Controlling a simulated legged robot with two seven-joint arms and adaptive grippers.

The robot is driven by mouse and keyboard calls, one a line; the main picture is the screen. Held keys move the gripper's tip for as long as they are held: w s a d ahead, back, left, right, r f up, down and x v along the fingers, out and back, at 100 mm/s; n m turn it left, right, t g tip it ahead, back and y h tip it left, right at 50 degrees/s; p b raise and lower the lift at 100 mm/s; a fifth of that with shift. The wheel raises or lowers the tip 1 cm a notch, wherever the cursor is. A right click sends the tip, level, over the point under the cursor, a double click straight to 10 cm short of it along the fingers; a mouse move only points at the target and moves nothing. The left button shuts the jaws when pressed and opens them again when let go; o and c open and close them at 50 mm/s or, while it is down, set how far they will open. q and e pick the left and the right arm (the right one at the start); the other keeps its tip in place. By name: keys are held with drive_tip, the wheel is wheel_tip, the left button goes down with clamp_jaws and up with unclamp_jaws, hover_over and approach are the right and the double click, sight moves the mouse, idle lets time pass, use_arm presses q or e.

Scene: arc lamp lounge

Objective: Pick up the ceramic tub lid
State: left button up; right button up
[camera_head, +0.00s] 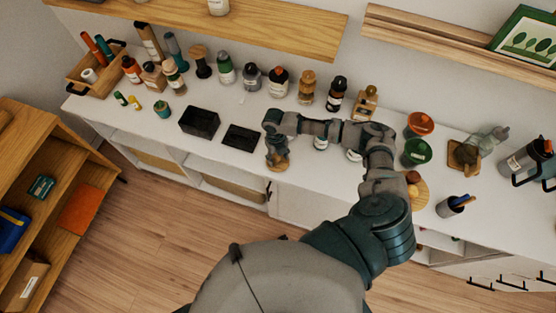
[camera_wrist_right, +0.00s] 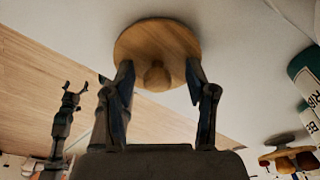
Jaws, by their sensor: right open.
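A round wooden lid with a ball knob (camera_wrist_right: 165,35) lies on the white counter in the right wrist view. It shows partly below my right gripper in the head view (camera_head: 277,168). My right gripper (camera_wrist_right: 157,80) is open, with a finger on each side of the knob. A gap shows between the fingers and the knob. In the head view, my right gripper (camera_head: 277,152) hides much of the lid. A dark two-pronged shape (camera_wrist_right: 72,98), apparently my left gripper, is small at the left of the wrist view; its opening is unclear.
A black open box (camera_head: 199,121) and a flat black piece (camera_head: 241,138) lie left of my right gripper. Bare counter lies nearby (camera_head: 310,190).

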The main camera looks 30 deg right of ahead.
drive_tip(key=shift+a, duration=0.15)
drive_tip(key=c, duration=1)
drive_tip(key=shift+c, duration=0.2)
drive_tip(key=shift+r, duration=0.1)
